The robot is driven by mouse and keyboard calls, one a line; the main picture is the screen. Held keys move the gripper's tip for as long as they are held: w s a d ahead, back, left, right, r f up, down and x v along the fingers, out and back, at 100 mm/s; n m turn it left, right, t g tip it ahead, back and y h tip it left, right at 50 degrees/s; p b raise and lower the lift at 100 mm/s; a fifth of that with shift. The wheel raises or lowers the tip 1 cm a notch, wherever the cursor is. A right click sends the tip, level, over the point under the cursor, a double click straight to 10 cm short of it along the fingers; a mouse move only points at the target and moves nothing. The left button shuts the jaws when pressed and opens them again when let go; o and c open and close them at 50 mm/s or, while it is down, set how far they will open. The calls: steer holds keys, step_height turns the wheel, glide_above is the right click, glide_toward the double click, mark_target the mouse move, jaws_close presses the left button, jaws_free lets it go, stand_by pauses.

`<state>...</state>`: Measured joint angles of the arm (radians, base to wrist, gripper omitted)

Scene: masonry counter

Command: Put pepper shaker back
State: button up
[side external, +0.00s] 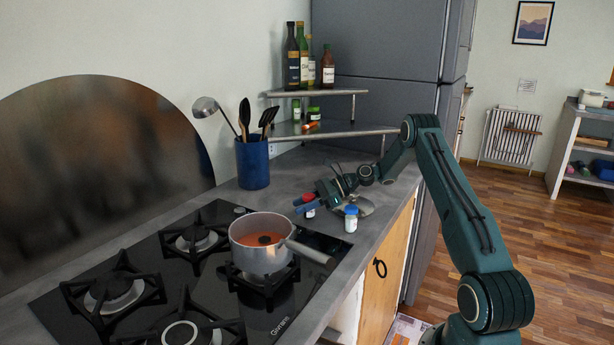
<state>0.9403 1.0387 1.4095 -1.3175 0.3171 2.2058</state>
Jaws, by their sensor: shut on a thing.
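My gripper (308,204) is low over the counter, to the right of the hob and beyond the pot. It is shut on a small pale shaker (311,213), which I take to be the pepper shaker. The jaws hide most of it, and I cannot tell whether its base touches the counter. A second small white shaker with a blue cap (351,219) stands upright on the counter, to the right of my gripper and nearer the camera.
A grey pot (262,256) with red-orange contents sits on the black hob (215,285), its handle pointing right. A blue utensil crock (252,164) stands behind. A two-tier corner shelf (345,134) holds bottles (304,55) above and small jars (313,114) below. A shiny metal item (366,207) lies near my gripper.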

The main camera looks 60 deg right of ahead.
steer(key=shift+f, duration=0.2)
steer(key=shift+f, duration=0.15)
steer(key=o, duration=1)
steer(key=shift+v, duration=3.8)
